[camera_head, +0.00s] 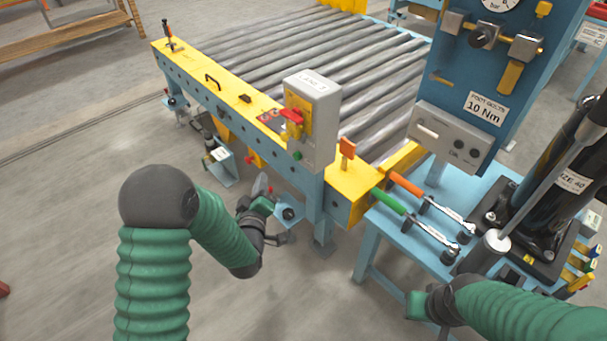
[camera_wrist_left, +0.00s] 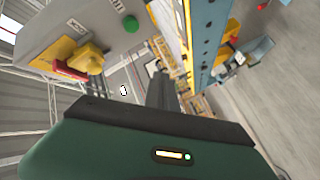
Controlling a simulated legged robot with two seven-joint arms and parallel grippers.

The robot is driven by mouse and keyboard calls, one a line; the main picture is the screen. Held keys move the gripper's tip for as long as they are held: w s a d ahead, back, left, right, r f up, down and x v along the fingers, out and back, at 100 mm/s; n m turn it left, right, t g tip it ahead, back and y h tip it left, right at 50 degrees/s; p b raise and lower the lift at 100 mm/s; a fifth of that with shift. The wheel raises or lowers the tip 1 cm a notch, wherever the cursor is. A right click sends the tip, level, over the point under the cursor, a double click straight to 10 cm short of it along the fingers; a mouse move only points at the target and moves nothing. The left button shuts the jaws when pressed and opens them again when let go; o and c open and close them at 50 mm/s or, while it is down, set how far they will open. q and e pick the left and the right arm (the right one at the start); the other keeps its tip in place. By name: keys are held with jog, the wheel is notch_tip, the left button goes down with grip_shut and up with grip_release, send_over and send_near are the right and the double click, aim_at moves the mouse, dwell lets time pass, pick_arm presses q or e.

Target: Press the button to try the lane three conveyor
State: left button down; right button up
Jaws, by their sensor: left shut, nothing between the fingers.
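The grey lane 3 control box (camera_head: 314,110) stands on the near edge of the roller conveyor (camera_head: 330,55). It carries a red handle on a yellow plate (camera_head: 292,118) and a green button (camera_head: 297,155) low on its face. In the left wrist view the green button (camera_wrist_left: 131,24) is at the upper middle, with the red handle (camera_wrist_left: 68,70) to its left. My left gripper (camera_head: 262,185) is shut and empty, below and left of the box, apart from the button. My right gripper (camera_head: 418,304) is low at the right by the blue table; its fingers are unclear.
A blue table (camera_head: 370,240) at right holds an orange-handled wrench (camera_head: 407,184), a green-handled wrench (camera_head: 388,201) and a black cylinder (camera_head: 550,190). A blue panel (camera_head: 490,75) with a gauge rises behind it.

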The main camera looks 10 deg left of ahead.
aim_at(296, 157)
pick_arm(q)
jog(key=shift+r, duration=0.1)
jog(key=w+d, duration=0.5)
jog(key=w, duration=0.2)
jog(key=shift+d, duration=0.2)
dwell(0.3)
dwell(1.9)
jog(key=shift+w+d, duration=0.2)
jog(key=shift+w, duration=0.1)
jog(key=shift+w+d, duration=0.35)
jog(key=shift+w, duration=0.05)
dwell(0.7)
dwell(0.3)
jog(key=shift+s+a, duration=0.55)
jog(key=shift+s, duration=0.2)
